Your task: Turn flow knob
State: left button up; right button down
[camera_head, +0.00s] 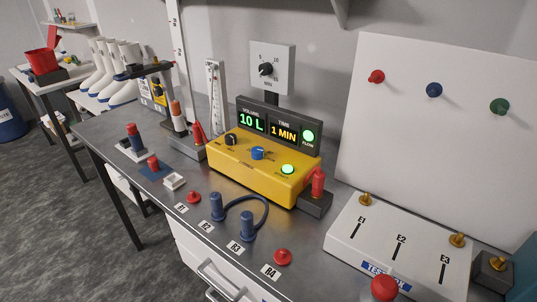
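A yellow console (262,178) stands on the bench. On its sloped top are a black knob (230,139), a blue knob (257,153) and a lit green button (287,169). The small labels by the knobs are too small to read, so I cannot tell which one is the flow knob. The display (278,130) behind them reads "VOLUME 10 L" and "TIME 1 MIN", and a green lamp (308,136) marked FLOW is lit. Neither of my grippers is in view.
A red-topped holder (317,187) stands right of the console. Blue plugs joined by a cable (247,222) stand in front. A white test box (400,248) is at the right, below a white board (440,130) with coloured pegs.

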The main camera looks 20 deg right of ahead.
aim_at(230, 139)
jog(key=i+j+z, duration=0.25)
jog(key=j, duration=0.8)
jog(key=k+j+z, duration=0.1)
jog(key=j+z, duration=0.15)
jog(key=j, duration=0.8)
